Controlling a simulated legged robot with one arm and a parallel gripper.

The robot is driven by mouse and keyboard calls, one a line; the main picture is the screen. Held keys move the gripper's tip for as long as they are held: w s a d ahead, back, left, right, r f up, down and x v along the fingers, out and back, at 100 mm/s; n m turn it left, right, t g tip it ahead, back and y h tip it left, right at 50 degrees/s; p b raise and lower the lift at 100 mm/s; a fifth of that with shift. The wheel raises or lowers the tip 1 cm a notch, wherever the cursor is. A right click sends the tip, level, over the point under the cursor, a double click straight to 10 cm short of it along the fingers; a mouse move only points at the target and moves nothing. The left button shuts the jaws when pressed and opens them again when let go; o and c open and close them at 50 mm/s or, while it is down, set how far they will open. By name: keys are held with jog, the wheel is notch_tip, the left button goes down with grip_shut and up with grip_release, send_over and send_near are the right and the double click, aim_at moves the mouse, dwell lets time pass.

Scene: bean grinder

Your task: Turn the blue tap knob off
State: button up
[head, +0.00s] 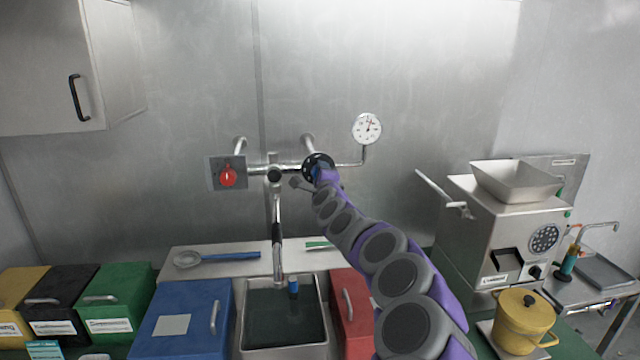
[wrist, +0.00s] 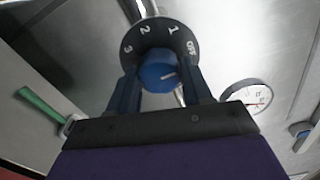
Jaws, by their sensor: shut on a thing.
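The blue tap knob (wrist: 160,72) sits in the middle of a black dial (wrist: 128,50) marked 3, 2, 1 and OFF. A short white line on the knob points to the right, on the side where OFF is printed. My gripper (wrist: 162,82) has one dark finger on each side of the knob and is shut on it. In the head view the dial (head: 318,160) is at the right end of the wall tap, and my gripper (head: 322,177) covers most of the knob.
A red knob (head: 228,177) is on the tap's left side. A pressure gauge (head: 367,128) stands close to the right. The spout hangs over a sink (head: 285,350) holding dark water. A grinder (head: 505,235) and yellow pot (head: 524,320) stand at right.

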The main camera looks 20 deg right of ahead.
jog(key=shift+f+m, duration=0.4)
jog(key=o, duration=1)
jog(key=shift+d, duration=0.1)
jog(key=shift+o, duration=0.2)
jog(key=shift+d+r, duration=0.1)
jog(key=shift+r, duration=0.05)
jog(key=shift+s+r, duration=0.1)
jog(key=shift+s, duration=0.05)
jog(key=p+v, duration=0.2)
jog(key=v, duration=1.5)
